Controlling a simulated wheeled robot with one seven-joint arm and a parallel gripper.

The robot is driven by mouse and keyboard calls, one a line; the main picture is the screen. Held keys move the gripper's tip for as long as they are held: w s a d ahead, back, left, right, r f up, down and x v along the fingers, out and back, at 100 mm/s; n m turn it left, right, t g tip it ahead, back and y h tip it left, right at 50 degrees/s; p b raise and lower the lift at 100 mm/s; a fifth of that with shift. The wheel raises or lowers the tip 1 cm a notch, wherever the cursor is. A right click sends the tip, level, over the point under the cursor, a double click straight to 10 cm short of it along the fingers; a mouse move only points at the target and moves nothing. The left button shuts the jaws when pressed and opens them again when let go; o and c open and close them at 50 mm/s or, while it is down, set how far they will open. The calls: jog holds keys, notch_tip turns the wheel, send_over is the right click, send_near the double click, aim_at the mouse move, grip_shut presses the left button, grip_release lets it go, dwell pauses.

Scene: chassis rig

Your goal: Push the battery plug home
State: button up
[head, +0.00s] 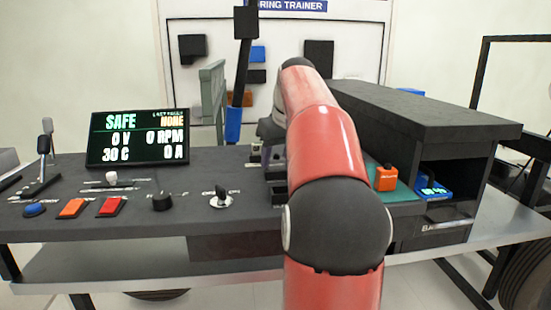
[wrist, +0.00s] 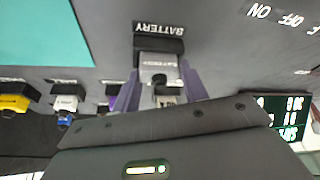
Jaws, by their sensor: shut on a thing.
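In the wrist view, my gripper (wrist: 158,72) has its purple fingers on both sides of the battery plug (wrist: 158,60), a grey block with a "BATTERY" label, and is shut on it. The plug is in line with the black battery socket (wrist: 160,43), below the white "BATTERY" lettering on the panel. The plug's far end meets or nearly meets the socket; I cannot tell how deep it sits. In the head view my red arm hides the plug, and the gripper is mostly hidden too.
A yellow connector (wrist: 14,103) and a white-and-blue connector (wrist: 65,104) sit left of the plug. In the head view, a status screen (head: 137,138) reads SAFE. A dark box housing (head: 420,108) stands right of my arm, with an orange block (head: 386,178) before it.

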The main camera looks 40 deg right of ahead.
jog(key=shift+f, duration=0.2)
jog(key=o, duration=1.1)
jog(key=shift+r, duration=0.1)
jog(key=shift+c, duration=0.2)
jog(key=shift+s+r, duration=0.15)
jog(key=shift+r, duration=0.4)
jog(key=p+v, duration=0.3)
jog(key=v, duration=0.8)
jog(key=shift+s+a, duration=0.1)
